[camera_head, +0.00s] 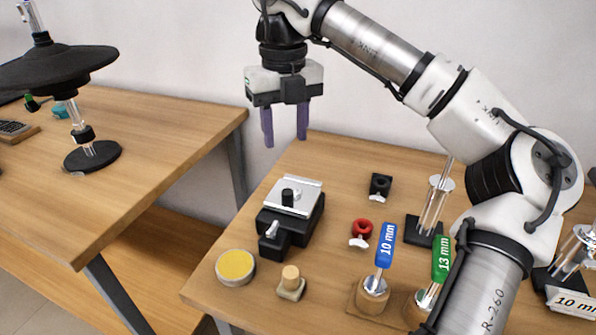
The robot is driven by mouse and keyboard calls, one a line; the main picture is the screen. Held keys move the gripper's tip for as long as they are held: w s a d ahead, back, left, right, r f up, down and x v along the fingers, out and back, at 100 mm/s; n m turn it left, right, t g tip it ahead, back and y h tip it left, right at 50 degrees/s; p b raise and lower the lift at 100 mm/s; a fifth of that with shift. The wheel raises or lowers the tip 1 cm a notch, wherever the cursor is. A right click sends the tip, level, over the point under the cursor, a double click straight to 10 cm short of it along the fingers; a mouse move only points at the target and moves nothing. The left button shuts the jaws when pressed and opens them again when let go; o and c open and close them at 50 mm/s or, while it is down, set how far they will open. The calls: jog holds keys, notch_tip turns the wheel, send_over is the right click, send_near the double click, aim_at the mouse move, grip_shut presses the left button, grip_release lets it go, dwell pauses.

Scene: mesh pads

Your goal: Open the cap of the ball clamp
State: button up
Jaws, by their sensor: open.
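My gripper (285,141) hangs at the upper middle, above the back left corner of the right table. Its two purple fingers point down, apart, with nothing between them. Below it on the table stands a black block device with a silver top plate (302,187), a small black knob (289,196) on the plate and a silver lever (271,229) at its front. It looks like a clamp, but I cannot tell for certain that it is the ball clamp. The plate lies flat on the block. My gripper is well above the device and touches nothing.
A yellow-topped round dish (236,265), a small wooden-topped piece (290,281), a red ring clamp (362,230) and a black clamp (380,185) lie around the device. Blue (386,245) and green (441,258) handled tools stand at right. A gap separates the left table (150,125).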

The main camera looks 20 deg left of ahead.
aim_at(287, 192)
notch_tip(287, 192, down, 14)
jog(key=shift+r, duration=0.15)
dwell(0.4)
grip_shut()
